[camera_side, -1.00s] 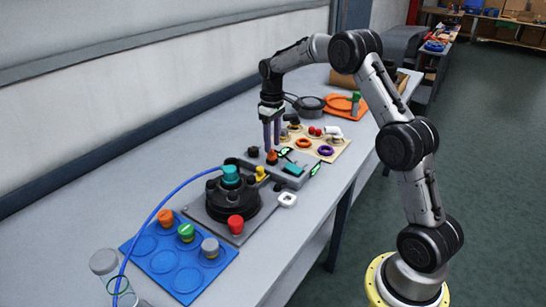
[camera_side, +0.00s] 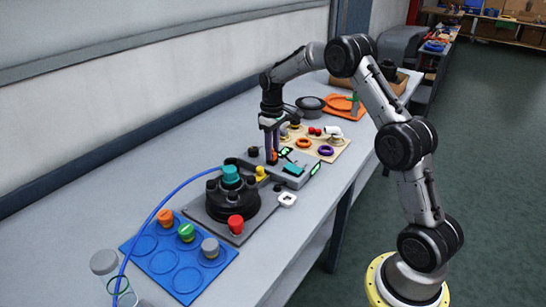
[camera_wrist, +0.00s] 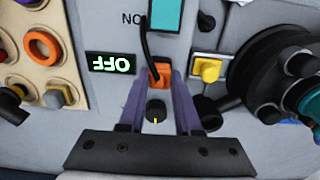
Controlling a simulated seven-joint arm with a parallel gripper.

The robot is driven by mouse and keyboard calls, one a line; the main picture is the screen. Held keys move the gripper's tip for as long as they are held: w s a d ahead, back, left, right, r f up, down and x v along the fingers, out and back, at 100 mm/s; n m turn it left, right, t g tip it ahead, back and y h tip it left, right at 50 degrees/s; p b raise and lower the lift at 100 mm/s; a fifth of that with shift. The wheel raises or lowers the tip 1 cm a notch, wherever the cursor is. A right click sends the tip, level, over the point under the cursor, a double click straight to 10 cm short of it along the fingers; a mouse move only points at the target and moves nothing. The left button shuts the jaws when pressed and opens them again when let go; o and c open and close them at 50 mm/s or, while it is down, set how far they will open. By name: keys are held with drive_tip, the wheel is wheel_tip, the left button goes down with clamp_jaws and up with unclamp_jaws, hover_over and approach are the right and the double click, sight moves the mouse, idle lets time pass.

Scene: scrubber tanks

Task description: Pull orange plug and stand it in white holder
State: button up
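The orange plug (camera_wrist: 160,75) sits in the grey panel with a black cable running up from it in the wrist view. In the side view the plug (camera_side: 275,156) is mostly hidden by my fingers. My gripper (camera_side: 271,155) is lowered over it with its purple fingers pointing down. In the wrist view the two fingertips of my gripper (camera_wrist: 160,82) stand on either side of the plug. The gap is little wider than the plug, and firm contact is not evident.
An OFF display (camera_wrist: 111,63), a black knob (camera_wrist: 156,112) and a yellow part (camera_wrist: 206,69) lie close to my fingers. The black round unit (camera_side: 230,205) with a teal top stands nearer the camera. A tan board (camera_side: 325,145) with rings lies behind.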

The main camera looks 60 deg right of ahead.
clamp_jaws()
drive_tip(key=shift+r, duration=0.1)
drive_tip(key=shift+r, duration=2.4)
